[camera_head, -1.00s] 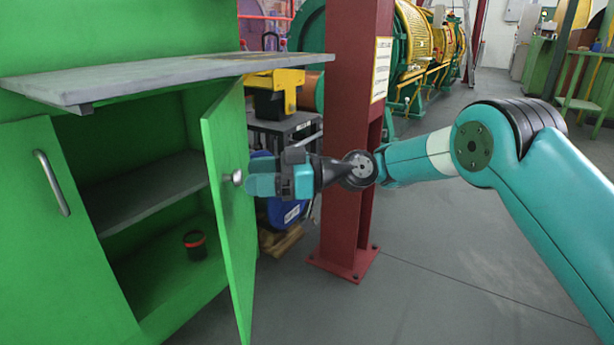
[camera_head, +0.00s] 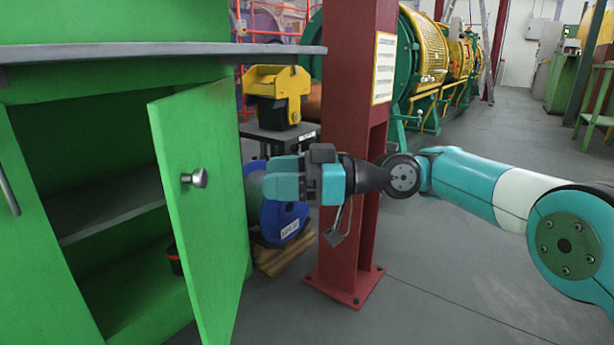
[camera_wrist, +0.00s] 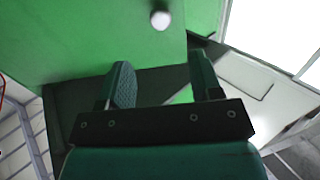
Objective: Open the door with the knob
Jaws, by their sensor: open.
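The green cabinet door (camera_head: 205,225) with the knob stands swung open, angled out from the cabinet. Its round metal knob (camera_head: 197,178) is on the outer face near the free edge. My gripper (camera_head: 268,182) is to the right of the knob, apart from it, and holds nothing. In the wrist view, the two teal fingers (camera_wrist: 163,85) are spread with a gap between them. The knob also shows there (camera_wrist: 160,20), beyond the fingertips and clear of them, with the green door (camera_wrist: 85,35) behind it.
The grey cabinet top (camera_head: 120,52) overhangs the opening. Inside are a shelf (camera_head: 110,212) and a small dark container (camera_head: 175,260). A red column (camera_head: 345,240) stands close behind my arm, and a blue spool (camera_head: 283,218) sits behind the gripper. Floor at front right is clear.

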